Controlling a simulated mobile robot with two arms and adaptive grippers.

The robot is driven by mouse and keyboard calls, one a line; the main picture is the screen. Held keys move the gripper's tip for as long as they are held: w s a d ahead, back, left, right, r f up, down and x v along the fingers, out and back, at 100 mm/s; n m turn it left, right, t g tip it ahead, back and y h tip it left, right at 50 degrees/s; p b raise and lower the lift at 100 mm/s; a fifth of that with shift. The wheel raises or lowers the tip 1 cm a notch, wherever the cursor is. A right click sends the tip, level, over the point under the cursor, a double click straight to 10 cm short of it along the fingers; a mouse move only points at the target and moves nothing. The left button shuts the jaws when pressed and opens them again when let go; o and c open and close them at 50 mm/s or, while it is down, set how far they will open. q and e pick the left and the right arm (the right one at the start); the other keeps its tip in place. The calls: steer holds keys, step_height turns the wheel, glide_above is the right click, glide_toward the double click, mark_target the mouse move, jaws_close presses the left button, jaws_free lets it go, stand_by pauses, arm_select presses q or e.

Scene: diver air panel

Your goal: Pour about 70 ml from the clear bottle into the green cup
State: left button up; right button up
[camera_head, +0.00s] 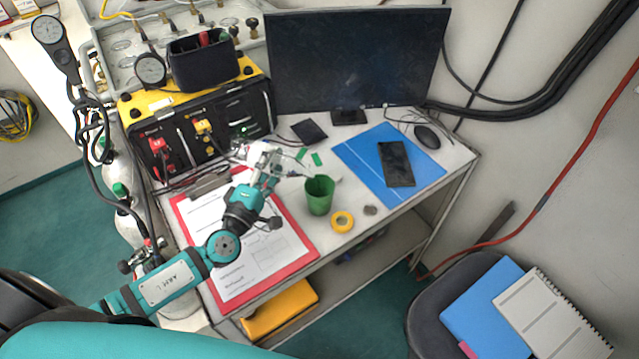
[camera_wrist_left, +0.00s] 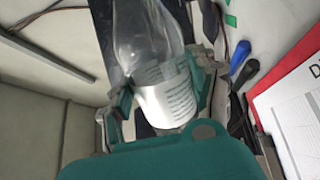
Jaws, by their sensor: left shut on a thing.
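The green cup (camera_head: 319,197) stands upright on the white table, near its front edge. My left gripper (camera_head: 266,168) is to the left of the cup and a little farther back. In the left wrist view the clear bottle (camera_wrist_left: 150,45), with a printed white label (camera_wrist_left: 168,102), sits between the fingers of my left gripper (camera_wrist_left: 160,100), which is shut on it. The bottle's top end runs out of that view, and its liquid level cannot be made out. In the head view the bottle is small and mostly lost against the gripper. My right gripper is not in view.
A red clipboard (camera_head: 299,240) with papers lies under my left arm. Yellow tape (camera_head: 342,221) lies in front of the cup. A blue folder (camera_head: 358,150) with a black phone (camera_head: 396,164) lies to the right. The monitor (camera_head: 355,60) and air panel case (camera_head: 160,110) stand behind.

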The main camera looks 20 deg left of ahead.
arm_select(q)
steer(key=shift+a+r+m+p, duration=0.3)
steer(key=shift+p, duration=0.15)
stand_by(0.9)
step_height(320, 180, down, 4)
steer(key=n+b, duration=0.3)
steer(key=b, duration=0.3)
steer(key=shift+a+r, duration=0.1)
steer(key=shift+r, duration=0.05)
steer(key=shift+w+a+r+n, duration=0.1)
steer(key=shift+r+n, duration=0.15)
steer(key=shift+n, duration=0.15)
steer(key=shift+a+f+n+b, duration=0.2)
steer(key=shift+f+n+b, duration=0.45)
steer(key=shift+b, duration=0.5)
steer(key=shift+r, duration=0.15)
steer(key=shift+r, duration=0.1)
